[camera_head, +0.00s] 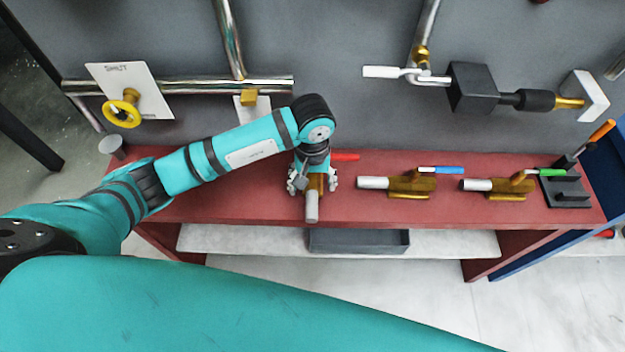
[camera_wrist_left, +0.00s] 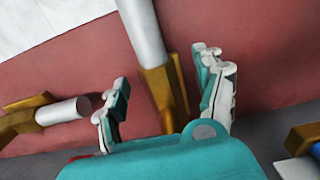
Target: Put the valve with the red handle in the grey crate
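The valve with the red handle is brass with a grey pipe end (camera_head: 312,208) and lies on the red bench. Its red handle (camera_head: 345,157) sticks out to the right behind my gripper. My left gripper (camera_head: 313,184) points down over this valve, with one finger on each side. In the left wrist view the valve's brass body (camera_wrist_left: 160,88) lies between the open fingers (camera_wrist_left: 166,100), with gaps visible on both sides. The grey crate (camera_head: 358,241) stands on the pale lower shelf in front of the bench, and its inside is dark. My right gripper is out of view.
A blue-handled valve (camera_head: 398,184) and a green-handled valve (camera_head: 500,186) lie to the right on the red bench (camera_head: 240,200). A black holder (camera_head: 567,190) stands at the bench's right end. Pipes with a yellow handwheel (camera_head: 122,109) run along the wall behind.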

